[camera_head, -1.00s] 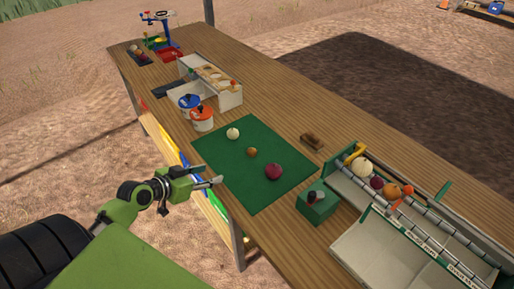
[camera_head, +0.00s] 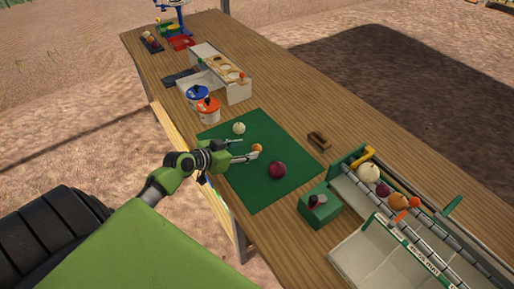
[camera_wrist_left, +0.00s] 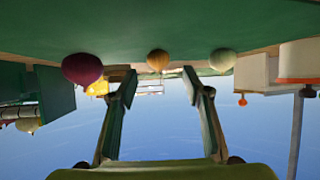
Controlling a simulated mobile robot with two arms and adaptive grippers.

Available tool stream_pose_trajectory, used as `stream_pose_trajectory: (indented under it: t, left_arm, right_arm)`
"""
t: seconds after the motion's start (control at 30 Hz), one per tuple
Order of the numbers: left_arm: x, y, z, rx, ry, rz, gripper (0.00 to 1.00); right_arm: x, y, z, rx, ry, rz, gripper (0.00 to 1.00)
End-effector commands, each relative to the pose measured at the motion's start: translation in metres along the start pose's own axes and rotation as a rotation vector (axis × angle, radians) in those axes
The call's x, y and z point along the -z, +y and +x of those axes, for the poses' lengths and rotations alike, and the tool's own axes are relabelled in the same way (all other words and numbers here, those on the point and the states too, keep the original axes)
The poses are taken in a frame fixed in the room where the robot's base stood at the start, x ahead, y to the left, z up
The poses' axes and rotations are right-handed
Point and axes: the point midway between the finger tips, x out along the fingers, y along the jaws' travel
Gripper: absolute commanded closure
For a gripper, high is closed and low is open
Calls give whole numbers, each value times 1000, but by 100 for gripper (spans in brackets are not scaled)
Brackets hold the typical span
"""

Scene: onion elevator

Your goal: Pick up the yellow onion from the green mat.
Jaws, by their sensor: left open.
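The yellow onion (camera_head: 257,148) sits on the green mat (camera_head: 262,191) between a white onion (camera_head: 239,128) and a red onion (camera_head: 277,170). My left gripper (camera_head: 248,149) is open over the mat, with its fingertips close to the yellow onion. In the left wrist view, which looks upside down, the yellow onion (camera_wrist_left: 157,60) lies ahead, in line with the gap between the open fingers (camera_wrist_left: 160,88). The red onion (camera_wrist_left: 82,68) and the white onion (camera_wrist_left: 222,60) show to either side. I cannot tell whether a finger touches the yellow onion. My right gripper is not in view.
Tubs with blue (camera_head: 197,93) and orange (camera_head: 208,106) lids stand behind the mat. A green box (camera_head: 319,205) stands at its right front, beside a roller conveyor (camera_head: 415,228) holding several onions. A brown block (camera_head: 318,140) lies right of the mat on the wooden table (camera_head: 290,110).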

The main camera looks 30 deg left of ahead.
Motion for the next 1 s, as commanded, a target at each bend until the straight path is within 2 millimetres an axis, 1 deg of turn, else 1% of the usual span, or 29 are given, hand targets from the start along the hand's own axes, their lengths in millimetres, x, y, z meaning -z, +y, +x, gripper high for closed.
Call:
stream_pose_trajectory:
  t: [0.03,0.17,0.33,0.4,0.5,0.6,0.8,0.87,0.9,0.93,1.0]
  left_arm:
    - [0,0,2,0,0,0,55]
    - [1,1,11,0,0,-2,55]
    - [0,3,34,-1,0,-3,55]
    - [-1,2,42,0,1,-2,55]
    - [-1,2,50,0,0,0,55]
    - [-2,2,53,0,0,0,55]
    - [-2,2,53,0,0,1,55]
    - [-2,2,53,0,0,1,71]
    - [-2,2,53,0,-1,1,81]
    - [-2,2,53,0,-1,1,89]
    - [-2,2,53,0,-1,1,90]
  right_arm:
    - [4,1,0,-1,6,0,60]
    - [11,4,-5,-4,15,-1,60]
    - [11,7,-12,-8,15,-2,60]
    - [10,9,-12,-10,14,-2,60]
    - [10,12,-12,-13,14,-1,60]
    - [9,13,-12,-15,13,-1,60]
    - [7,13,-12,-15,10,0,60]
    - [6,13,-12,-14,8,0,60]
    - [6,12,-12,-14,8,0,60]
    - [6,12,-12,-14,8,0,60]
    - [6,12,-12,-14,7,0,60]
